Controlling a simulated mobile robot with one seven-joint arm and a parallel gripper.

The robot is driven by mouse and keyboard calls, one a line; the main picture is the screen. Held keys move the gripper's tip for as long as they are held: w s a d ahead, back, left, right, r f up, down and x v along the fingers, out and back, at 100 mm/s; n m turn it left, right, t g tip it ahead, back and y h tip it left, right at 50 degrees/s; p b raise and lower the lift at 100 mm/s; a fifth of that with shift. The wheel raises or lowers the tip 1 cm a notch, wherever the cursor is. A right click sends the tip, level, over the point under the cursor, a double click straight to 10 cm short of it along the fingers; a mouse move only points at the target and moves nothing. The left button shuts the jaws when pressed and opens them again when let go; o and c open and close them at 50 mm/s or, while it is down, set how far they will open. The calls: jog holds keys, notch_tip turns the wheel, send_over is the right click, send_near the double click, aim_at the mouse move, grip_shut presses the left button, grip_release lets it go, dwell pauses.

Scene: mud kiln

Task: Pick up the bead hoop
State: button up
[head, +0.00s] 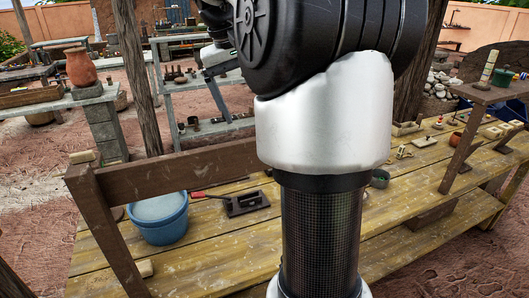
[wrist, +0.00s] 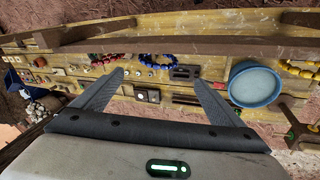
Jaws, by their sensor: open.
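In the wrist view, strings of beads lie on the yellowish plank table: a blue one (wrist: 158,59) in a curve near the middle, a red one (wrist: 103,59) to its left, and a yellow one (wrist: 299,69) at the right edge. I cannot tell which is the bead hoop, or whether each closes into a full ring. My gripper (wrist: 157,78) is open and empty, with its fingers wide apart. In the picture the blue beads appear between and beyond the fingertips, and nothing touches them. In the head view my arm covers the table's middle, and no bead string is clearly seen.
A blue basin (head: 158,217) stands on the plank table (head: 215,255), beside a dark tool (head: 246,203). A raised shelf (head: 492,95) stands at right. Small items lie on the right part.

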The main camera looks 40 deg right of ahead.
jog(key=b+x, duration=0.1)
jog(key=x, duration=1.2)
jog(key=shift+s+d+f, duration=0.1)
jog(key=shift+d, duration=0.1)
jog(key=c, duration=0.9)
